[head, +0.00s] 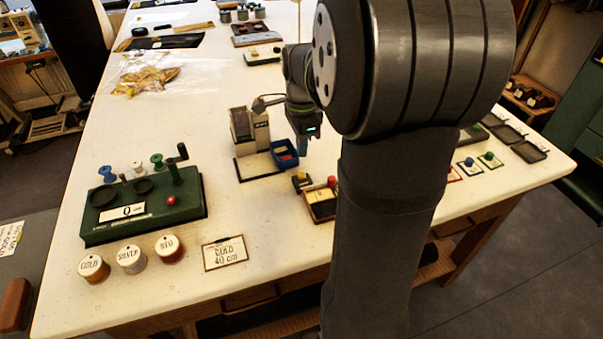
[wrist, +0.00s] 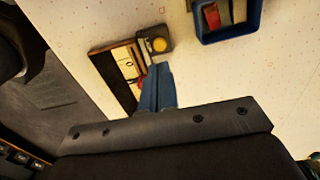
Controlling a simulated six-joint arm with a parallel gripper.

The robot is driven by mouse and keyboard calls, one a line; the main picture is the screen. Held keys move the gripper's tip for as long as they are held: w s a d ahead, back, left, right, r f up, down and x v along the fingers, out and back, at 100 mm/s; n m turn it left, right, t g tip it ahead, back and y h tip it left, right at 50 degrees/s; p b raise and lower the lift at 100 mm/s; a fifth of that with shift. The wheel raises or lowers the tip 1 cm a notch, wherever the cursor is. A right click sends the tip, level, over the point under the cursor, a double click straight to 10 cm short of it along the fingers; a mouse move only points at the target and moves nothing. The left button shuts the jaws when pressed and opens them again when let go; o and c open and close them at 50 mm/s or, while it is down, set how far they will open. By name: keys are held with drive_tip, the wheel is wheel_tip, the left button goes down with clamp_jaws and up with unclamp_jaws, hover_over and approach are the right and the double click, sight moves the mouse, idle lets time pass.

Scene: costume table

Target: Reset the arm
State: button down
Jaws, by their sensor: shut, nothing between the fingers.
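My gripper (head: 302,145) is above the middle of the white table (head: 225,190) in the head view, near a small blue bin (head: 285,155). In the wrist view its blue fingers (wrist: 157,85) are together with nothing between them. Beyond their tips is a small dark block with a yellow button (wrist: 160,45), next to a wooden tray (wrist: 122,72). The blue bin also shows in the wrist view (wrist: 228,35), with coloured pieces inside. My arm hides part of the table's right side in the head view.
A dispenser (head: 250,135) stands beside the bin. Coloured knobs on cards (head: 467,165) and dark trays (head: 515,137) are at the right.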

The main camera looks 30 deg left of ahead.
drive_tip(key=shift+f, duration=0.1)
drive_tip(key=shift+f, duration=3.1)
drive_tip(key=shift+r, duration=0.15)
wheel_tip(320, 180, up, 16)
hover_over(302, 174)
wheel_tip(302, 174, down, 8)
drive_tip(key=shift+r, duration=0.2)
drive_tip(key=shift+s, duration=0.1)
idle(0.9)
